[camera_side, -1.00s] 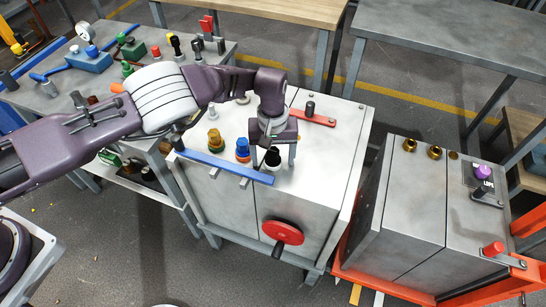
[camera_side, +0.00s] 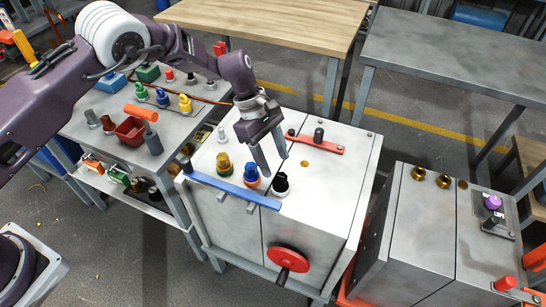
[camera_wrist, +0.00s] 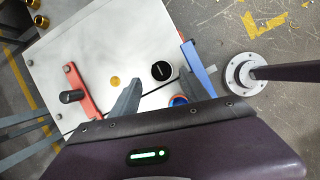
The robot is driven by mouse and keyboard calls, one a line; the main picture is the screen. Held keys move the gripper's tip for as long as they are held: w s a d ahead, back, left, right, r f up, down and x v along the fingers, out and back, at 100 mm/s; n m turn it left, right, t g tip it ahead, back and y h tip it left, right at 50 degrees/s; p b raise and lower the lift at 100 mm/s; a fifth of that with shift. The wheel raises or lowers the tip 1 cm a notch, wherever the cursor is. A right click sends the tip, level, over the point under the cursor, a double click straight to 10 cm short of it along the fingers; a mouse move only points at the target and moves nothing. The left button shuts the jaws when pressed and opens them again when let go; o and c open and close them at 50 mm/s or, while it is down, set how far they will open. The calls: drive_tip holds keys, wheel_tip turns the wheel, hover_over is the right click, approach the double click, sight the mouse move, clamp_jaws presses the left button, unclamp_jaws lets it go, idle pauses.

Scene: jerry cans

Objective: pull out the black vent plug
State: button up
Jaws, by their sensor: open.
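The black vent plug (camera_side: 281,183) has a round black cap on a pale base and stands upright on the front part of the white-grey can top. It also shows in the wrist view (camera_wrist: 162,70) as a black disc with small pale lettering. My gripper (camera_side: 275,165) is open and empty, with its fingers pointing down just above and behind the plug. In the wrist view, the plug appears between and beyond the two fingertips (camera_wrist: 160,82). I see no contact between fingers and plug.
A blue-and-orange cap (camera_side: 251,176) and an amber cap (camera_side: 223,165) stand left of the plug. A blue bar (camera_side: 232,190) runs along the front edge. A red bar with a black knob (camera_side: 315,143) lies behind. A red handwheel (camera_side: 288,259) juts from the front.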

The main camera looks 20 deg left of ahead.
sight(280, 176)
drive_tip(key=x, duration=0.6)
clamp_jaws()
drive_tip(key=c, duration=0.8)
unclamp_jaws()
clamp_jaws()
drive_tip(key=shift+r, duration=0.75)
drive_tip(key=shift+r, duration=2.2)
